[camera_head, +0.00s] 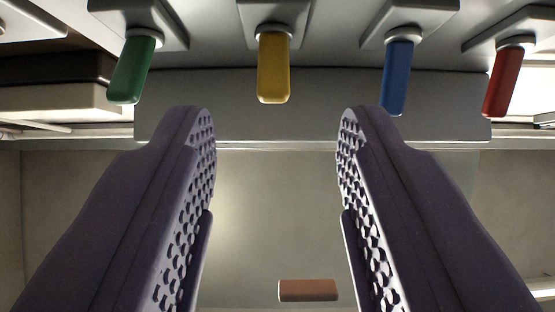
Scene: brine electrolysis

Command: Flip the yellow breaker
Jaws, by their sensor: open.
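The yellow breaker (273,68) is a yellow lever on a grey base, at the top middle of the view. It hangs down from its base and tilts a little toward me. My gripper (278,125) is open and empty. Its two dark purple fingers with perforated inner pads stand wide apart. The yellow lever shows just above the gap between the fingertips and does not touch either finger.
A green lever (132,70) hangs to the left of the yellow one. A blue lever (396,78) and a red lever (503,82) hang to the right, the blue one close to my right fingertip. A brown block (308,290) shows at the bottom middle.

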